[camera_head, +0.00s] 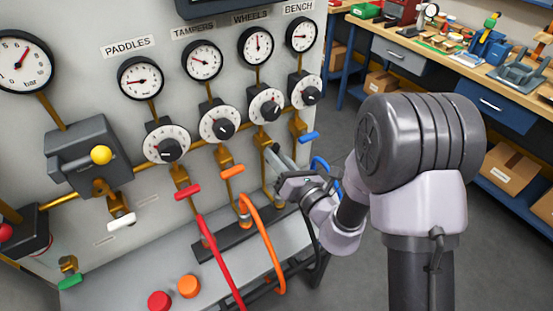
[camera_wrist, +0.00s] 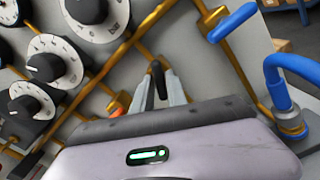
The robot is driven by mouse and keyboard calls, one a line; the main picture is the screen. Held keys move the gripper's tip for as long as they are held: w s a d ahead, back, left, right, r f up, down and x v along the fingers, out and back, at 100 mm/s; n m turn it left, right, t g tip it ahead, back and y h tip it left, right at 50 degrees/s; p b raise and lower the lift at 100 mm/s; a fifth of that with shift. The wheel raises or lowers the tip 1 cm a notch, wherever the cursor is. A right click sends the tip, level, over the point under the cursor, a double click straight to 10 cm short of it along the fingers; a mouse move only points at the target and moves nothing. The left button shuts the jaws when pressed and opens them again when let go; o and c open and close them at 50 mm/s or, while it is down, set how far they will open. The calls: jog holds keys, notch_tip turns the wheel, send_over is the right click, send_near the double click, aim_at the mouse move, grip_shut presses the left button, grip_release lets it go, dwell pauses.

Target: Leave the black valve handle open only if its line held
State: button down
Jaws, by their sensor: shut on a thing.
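The black valve handle (camera_wrist: 157,72) shows between the fingertips of my gripper (camera_wrist: 158,88) in the wrist view. The gripper is shut on it. In the head view my gripper (camera_head: 277,158) is at the pipe under the WHEELS dial (camera_head: 265,106), and it mostly hides the handle. I cannot tell whether the valve is open or closed. The WHEELS gauge (camera_head: 256,46) has its needle pointing about straight up. The PADDLES (camera_head: 141,77), TAMPERS (camera_head: 202,60) and BENCH (camera_head: 300,33) gauges have needles pointing leftward.
The red handle (camera_head: 187,191) and orange handle (camera_head: 232,171) are left of my gripper; the blue handle (camera_head: 309,136) is close on its right. Red (camera_head: 222,265) and orange (camera_head: 268,240) hoses hang below. A workbench (camera_head: 450,70) stands at the back right, with open floor before it.

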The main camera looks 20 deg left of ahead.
jog(key=n+b, duration=0.2)
jog(key=n, duration=0.3)
jog(key=shift+n, duration=0.3)
dwell(0.4)
jog(key=c, duration=1.4)
grip_release()
jog(key=shift+c, duration=0.2)
jog(key=p+v, duration=1.1)
jog(key=v, duration=0.6)
jog(key=shift+s+p, duration=0.25)
jog(key=shift+p, duration=0.15)
